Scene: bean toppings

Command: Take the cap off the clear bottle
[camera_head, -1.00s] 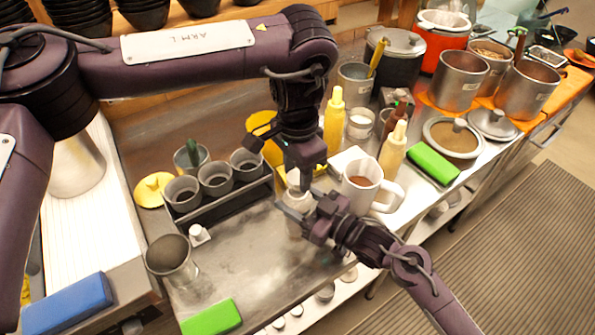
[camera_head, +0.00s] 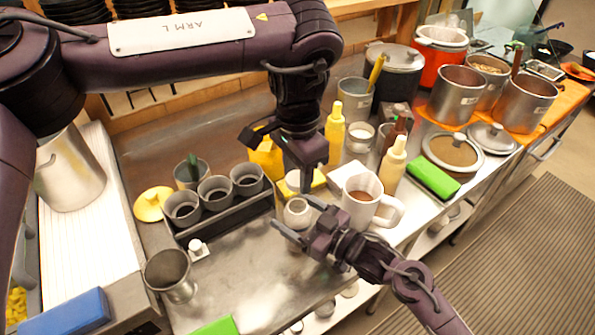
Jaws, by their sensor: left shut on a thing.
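The clear bottle (camera_head: 297,214) stands on the steel counter at the centre, its round mouth uncovered and facing up. My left gripper (camera_head: 298,184) points down just above and behind it. It is shut on a small white cap (camera_head: 292,180), partly hidden by its fingers and apart from the bottle. My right gripper (camera_head: 297,222) comes in from the lower right, with one finger on each side of the bottle. Whether those fingers press on the bottle cannot be told.
A white mug (camera_head: 360,209) with brown contents stands close right of the bottle. A dark rack (camera_head: 228,208) with several grey cups is at left. Sauce bottles (camera_head: 334,132) stand behind. A metal cup (camera_head: 170,273) is at front left. The counter (camera_head: 250,275) in front is mostly clear.

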